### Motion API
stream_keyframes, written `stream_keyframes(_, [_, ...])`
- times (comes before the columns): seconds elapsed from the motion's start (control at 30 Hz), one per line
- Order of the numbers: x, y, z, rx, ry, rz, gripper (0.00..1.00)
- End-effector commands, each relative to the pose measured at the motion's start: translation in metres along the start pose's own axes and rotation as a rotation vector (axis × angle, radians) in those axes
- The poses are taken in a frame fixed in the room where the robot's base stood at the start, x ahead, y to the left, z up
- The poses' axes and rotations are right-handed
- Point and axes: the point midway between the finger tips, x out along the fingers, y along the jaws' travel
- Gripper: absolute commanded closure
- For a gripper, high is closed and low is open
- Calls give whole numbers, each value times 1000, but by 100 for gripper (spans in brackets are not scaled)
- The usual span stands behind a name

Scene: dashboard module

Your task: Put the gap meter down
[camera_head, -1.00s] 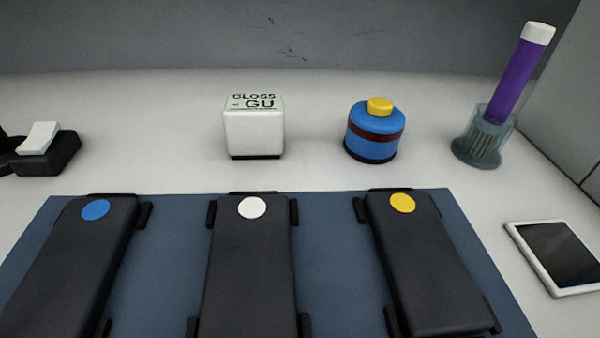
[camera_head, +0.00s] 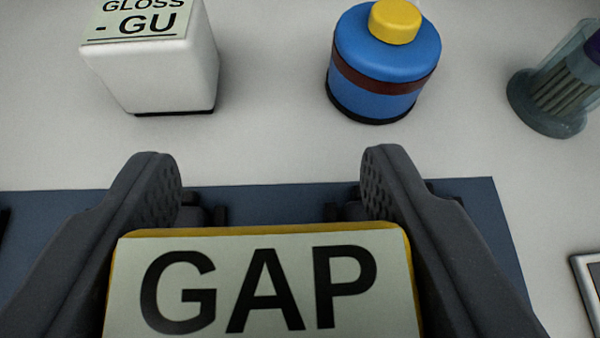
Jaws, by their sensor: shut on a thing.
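The gap meter (camera_head: 265,290) is a yellow-edged block with a pale face lettered GAP, at the bottom centre of the view. My gripper (camera_head: 268,170) is shut on it, with one dark finger at each side. The gap meter appears above the blue mat (camera_head: 475,207); whether it touches anything below cannot be told. Its lower part is cut off by the picture edge. The dark pads on the mat are almost wholly hidden behind the gap meter and fingers.
Behind the mat stand a white block lettered GLOSS - GU (camera_head: 160,70) and a blue round container (camera_head: 385,60) with a yellow knob. A glassy holder (camera_head: 555,95) is at the upper right. A white-framed tablet (camera_head: 588,290) lies at the right edge. Pale counter is clear between them.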

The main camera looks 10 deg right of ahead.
Motion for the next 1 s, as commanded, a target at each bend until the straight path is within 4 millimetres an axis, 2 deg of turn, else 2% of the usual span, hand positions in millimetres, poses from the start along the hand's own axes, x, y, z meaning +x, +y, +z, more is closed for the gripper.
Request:
stream_keyframes(0.07, [6,2,1,0,-2,1,76])
stream_keyframes(0.3, [20,1,30,-1,-2,0,76])
stream_keyframes(0.63, [20,1,31,-1,0,0,76])
stream_keyframes(0.67, [20,1,31,-1,0,0,46])
stream_keyframes(0.73, [20,1,31,-1,1,0,28])
stream_keyframes(1.0, [20,1,31,-1,0,-1,28])
